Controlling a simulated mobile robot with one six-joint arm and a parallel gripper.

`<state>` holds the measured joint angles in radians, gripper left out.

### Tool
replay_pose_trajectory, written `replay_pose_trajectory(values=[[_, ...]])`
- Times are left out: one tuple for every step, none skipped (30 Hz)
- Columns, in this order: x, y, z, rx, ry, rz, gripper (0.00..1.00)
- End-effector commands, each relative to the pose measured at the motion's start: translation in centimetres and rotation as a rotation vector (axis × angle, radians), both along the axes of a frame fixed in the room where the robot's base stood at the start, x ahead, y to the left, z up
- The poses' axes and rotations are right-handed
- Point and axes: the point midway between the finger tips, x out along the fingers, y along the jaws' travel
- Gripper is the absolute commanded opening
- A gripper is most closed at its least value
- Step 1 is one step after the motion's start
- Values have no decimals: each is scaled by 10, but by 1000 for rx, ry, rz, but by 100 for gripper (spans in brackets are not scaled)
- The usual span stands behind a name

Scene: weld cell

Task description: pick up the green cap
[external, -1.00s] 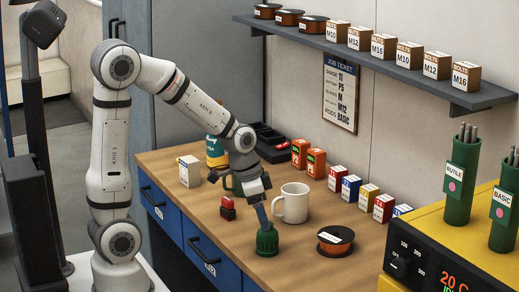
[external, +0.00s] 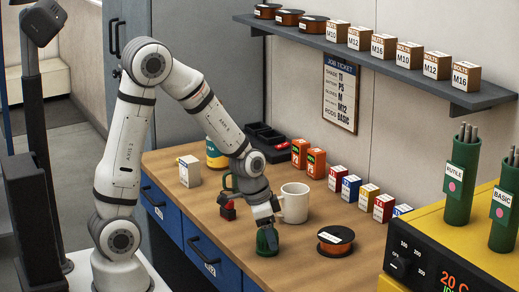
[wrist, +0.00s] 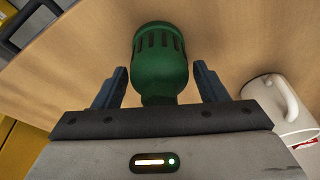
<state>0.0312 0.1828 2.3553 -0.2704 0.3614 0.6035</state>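The green cap (external: 266,241) stands upright on the wooden bench near its front edge. In the wrist view the green cap (wrist: 160,65) has dark slots around it and lies between my two fingers. My gripper (external: 266,220) points down over the cap in the external view. In the wrist view my gripper (wrist: 161,88) is open, with a visible gap between each dark finger and the cap. The far side of the cap is hidden.
A white mug (external: 295,204) stands close behind and right of my gripper. A copper-coloured spool (external: 336,238) lies right of the cap. Small boxes line the back.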

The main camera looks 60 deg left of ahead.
Motion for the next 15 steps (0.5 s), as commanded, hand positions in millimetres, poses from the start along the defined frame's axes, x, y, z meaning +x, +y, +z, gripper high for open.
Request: replay_pose_trajectory(values=[[0, 0, 0, 0, 0, 0, 62], [0, 0, 0, 0, 0, 0, 59], [0, 0, 0, 0, 0, 0, 56], [0, 0, 0, 0, 0, 0, 53], [0, 0, 0, 0, 0, 0, 51], [0, 0, 0, 0, 0, 0, 48], [0, 0, 0, 0, 0, 0, 45], [0, 0, 0, 0, 0, 0, 43], [0, 0, 0, 0, 0, 0, 40], [0, 0, 0, 0, 0, 0, 37], [0, 0, 0, 0, 0, 0, 35], [0, 0, 0, 0, 0, 0, 31], [0, 0, 0, 0, 0, 0, 29], [0, 0, 0, 0, 0, 0, 26], [0, 0, 0, 0, -1, 0, 26]])
